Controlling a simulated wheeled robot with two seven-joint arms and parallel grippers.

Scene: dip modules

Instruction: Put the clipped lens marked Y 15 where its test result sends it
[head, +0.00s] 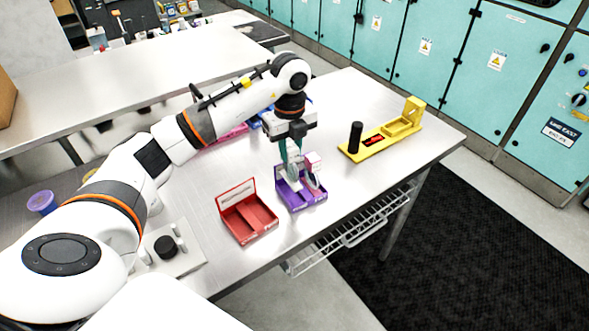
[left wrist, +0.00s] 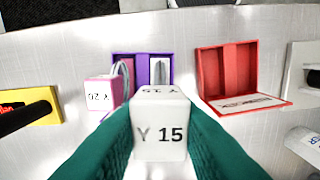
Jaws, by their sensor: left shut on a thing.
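My left gripper (head: 291,158) is shut on the white block of the clipped lens marked Y 15; the block (left wrist: 160,135) sits between the teal fingers in the left wrist view. It is over the purple two-compartment tray (head: 304,201), which also shows in the left wrist view (left wrist: 115,60). A pink-clipped lens (head: 313,160), its block reading Y 20 upside down (left wrist: 98,92), stands at one side of that tray. Whether the Y 15 lens touches the tray floor is hidden. The yellow tester (head: 385,137) has a red display, too small to read. My right gripper is out of view.
An empty red two-compartment tray (head: 250,218) stands left of the purple one. Pink and blue trays (head: 254,121) are partly hidden behind my arm. A pale plate with a black knob (head: 165,246) lies front left. The table is bare between the purple tray and the tester.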

